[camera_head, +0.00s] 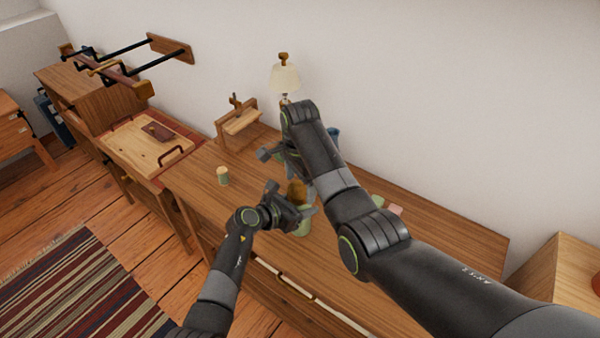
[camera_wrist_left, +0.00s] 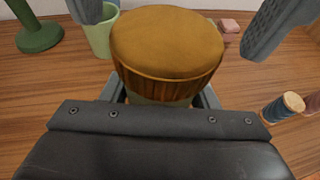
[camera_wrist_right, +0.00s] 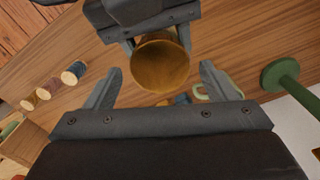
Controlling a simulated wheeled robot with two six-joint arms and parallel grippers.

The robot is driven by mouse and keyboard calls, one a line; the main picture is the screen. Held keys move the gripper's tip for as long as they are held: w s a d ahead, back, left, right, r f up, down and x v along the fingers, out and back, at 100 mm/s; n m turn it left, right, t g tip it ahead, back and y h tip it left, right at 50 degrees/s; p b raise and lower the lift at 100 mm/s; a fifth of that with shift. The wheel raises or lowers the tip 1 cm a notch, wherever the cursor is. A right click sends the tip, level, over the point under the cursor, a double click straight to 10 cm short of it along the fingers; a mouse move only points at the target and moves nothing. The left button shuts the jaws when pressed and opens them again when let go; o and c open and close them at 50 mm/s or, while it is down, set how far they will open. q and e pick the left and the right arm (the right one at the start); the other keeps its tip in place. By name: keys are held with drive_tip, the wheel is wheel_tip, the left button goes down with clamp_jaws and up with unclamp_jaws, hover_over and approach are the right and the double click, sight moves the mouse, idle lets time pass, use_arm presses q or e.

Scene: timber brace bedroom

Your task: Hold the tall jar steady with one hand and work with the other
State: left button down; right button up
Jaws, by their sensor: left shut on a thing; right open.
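The tall jar (camera_head: 302,228) has a green body and a brown, ribbed, round-topped lid (camera_head: 297,190). It appears to stand on the wooden bench. My left gripper (camera_head: 289,204) is shut around the jar below the lid. In the left wrist view the lid (camera_wrist_left: 167,45) fills the middle, and it hides most of the body. My right gripper (camera_head: 287,168) is open and empty above the jar. In the right wrist view the lid (camera_wrist_right: 160,65) shows between and beyond its spread fingers, apart from them. My right arm hides part of the bench.
A lamp (camera_head: 285,78) and wooden stand (camera_head: 238,118) are behind. A green cup (camera_wrist_left: 102,35) and pink block (camera_wrist_left: 229,26) are near the jar.

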drive_tip(key=shift+f, duration=1)
drive_tip(key=c, duration=1)
drive_tip(key=n, duration=0.4)
drive_tip(key=shift+n, duration=0.3)
drive_tip(key=n, duration=0.5)
drive_tip(key=shift+n, duration=0.4)
drive_tip(key=o, duration=1.1)
drive_tip(key=shift+a, duration=0.1)
drive_tip(key=shift+r, duration=0.1)
